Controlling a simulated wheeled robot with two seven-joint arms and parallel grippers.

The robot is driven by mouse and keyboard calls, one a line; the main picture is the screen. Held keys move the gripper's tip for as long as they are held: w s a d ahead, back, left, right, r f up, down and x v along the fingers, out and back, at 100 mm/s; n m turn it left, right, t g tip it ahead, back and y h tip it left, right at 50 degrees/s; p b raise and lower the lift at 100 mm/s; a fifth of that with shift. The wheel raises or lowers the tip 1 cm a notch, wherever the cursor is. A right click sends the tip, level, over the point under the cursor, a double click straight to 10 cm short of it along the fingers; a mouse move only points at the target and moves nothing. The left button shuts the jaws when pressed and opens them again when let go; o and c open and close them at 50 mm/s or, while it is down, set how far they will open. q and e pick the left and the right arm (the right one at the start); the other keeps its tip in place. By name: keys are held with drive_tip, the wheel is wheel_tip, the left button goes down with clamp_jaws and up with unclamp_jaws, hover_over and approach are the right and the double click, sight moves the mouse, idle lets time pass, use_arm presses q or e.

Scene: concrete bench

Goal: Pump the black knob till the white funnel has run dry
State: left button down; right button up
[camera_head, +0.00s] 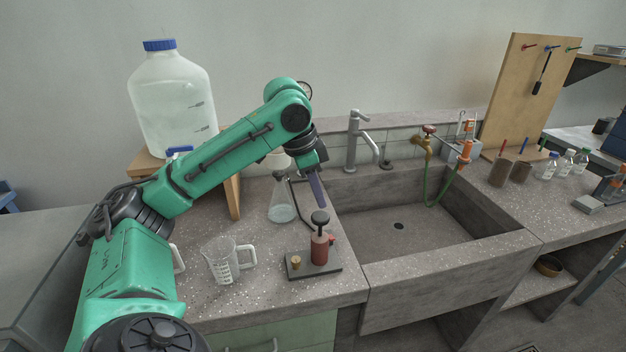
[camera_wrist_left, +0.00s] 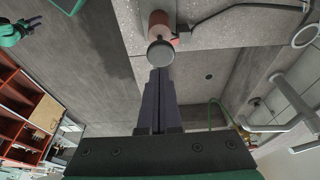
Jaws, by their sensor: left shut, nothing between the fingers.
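The pump has a black knob (camera_head: 320,217) on a red body (camera_head: 319,248), standing on a dark base plate on the bench. The knob also shows in the left wrist view (camera_wrist_left: 161,53), straight ahead of the fingers. My left gripper (camera_head: 322,204) is shut and empty, pointing down just above the knob; I cannot tell whether its tips touch it. A white funnel (camera_head: 278,161) shows partly behind my left arm, above a glass flask (camera_head: 283,205). Its inside is hidden. A green part with a dark end, seemingly my right arm, is small in the left wrist view; its jaws are unclear.
A clear measuring jug (camera_head: 222,262) stands left of the pump. The sink (camera_head: 400,260) with its tap (camera_head: 355,140) lies to the right. A big blue-capped bottle (camera_head: 173,105) stands on a wooden stand behind my left arm. A dark hose runs behind the pump.

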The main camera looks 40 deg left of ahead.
sight(317, 218)
use_arm(q)
wheel_tip(317, 218, down, 2)
drive_tip(key=shift+f, duration=0.4)
use_arm(e)
drive_tip(key=shift+a+f, duration=0.4)
drive_tip(key=shift+a, duration=0.05)
use_arm(q)
wheel_tip(317, 218, down, 4)
drive_tip(key=b, duration=0.2)
drive_tip(key=shift+s+f+b, duration=0.1)
drive_tip(key=shift+b, duration=0.25)
use_arm(e)
drive_tip(key=shift+d+f, duration=0.2)
drive_tip(key=shift+f, duration=0.9)
drive_tip(key=shift+d, duration=0.1)
